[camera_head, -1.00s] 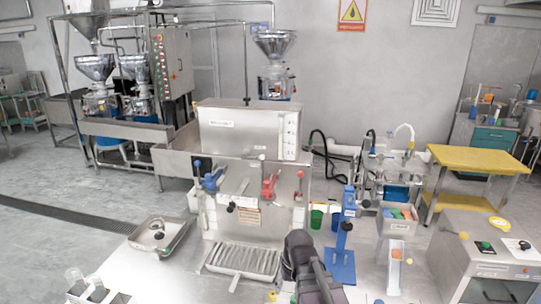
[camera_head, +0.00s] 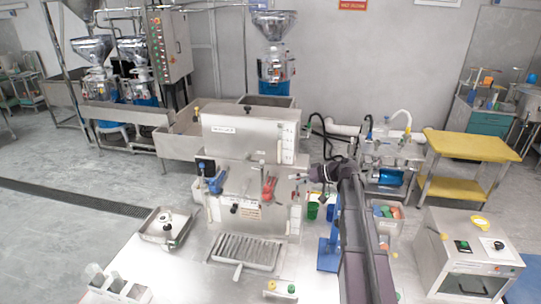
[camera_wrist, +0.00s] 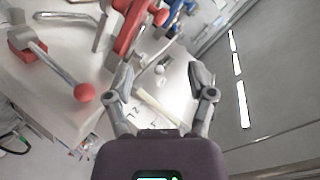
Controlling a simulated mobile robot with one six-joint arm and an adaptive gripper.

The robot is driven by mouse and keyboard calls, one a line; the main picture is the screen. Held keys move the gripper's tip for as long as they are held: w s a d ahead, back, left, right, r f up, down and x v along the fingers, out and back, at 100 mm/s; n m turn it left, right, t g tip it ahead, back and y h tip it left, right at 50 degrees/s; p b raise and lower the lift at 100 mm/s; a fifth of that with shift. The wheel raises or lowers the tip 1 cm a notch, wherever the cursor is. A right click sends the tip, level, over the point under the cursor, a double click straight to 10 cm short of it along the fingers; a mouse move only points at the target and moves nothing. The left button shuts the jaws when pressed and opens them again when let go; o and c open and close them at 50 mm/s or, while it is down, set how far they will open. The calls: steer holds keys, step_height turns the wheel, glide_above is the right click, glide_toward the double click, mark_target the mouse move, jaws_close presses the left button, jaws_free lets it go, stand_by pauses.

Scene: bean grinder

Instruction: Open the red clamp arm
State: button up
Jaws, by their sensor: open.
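The red clamp arm (camera_head: 268,187) is on the right part of the steel machine's front panel, and the blue clamp arm (camera_head: 216,183) is to its left. My gripper (camera_head: 298,177) is just right of the red clamp arm, apart from it in the head view. In the wrist view the red clamp arm (camera_wrist: 127,30) lies beyond my left-hand finger, and the blue one (camera_wrist: 173,14) is behind it. My open fingers (camera_wrist: 162,74) have nothing between them. Whether the left-hand finger touches the red arm cannot be told.
A metal lever with a red ball (camera_wrist: 85,93) comes from a red block at left in the wrist view. A blue stand (camera_head: 329,252) is beside my arm. Green cups (camera_head: 312,210) stand near the panel. A drip tray (camera_head: 247,250) lies in front of the machine.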

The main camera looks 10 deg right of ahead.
steer(key=w+d+r+t+y+p, duration=0.1)
steer(key=w+d+r, duration=0.2)
steer(key=r, duration=0.2)
steer(key=shift+d, duration=0.4)
steer(key=shift+a, duration=0.15)
steer(key=b+x, duration=0.1)
steer(key=x, duration=0.3)
steer(key=b+x, duration=0.1)
steer(key=x, duration=0.4)
steer(key=b+x, duration=0.1)
steer(key=x, duration=0.3)
steer(key=shift+w+a+r, duration=0.2)
steer(key=shift+w+a, duration=0.05)
steer(key=shift+w, duration=0.05)
jaws_close()
jaws_free()
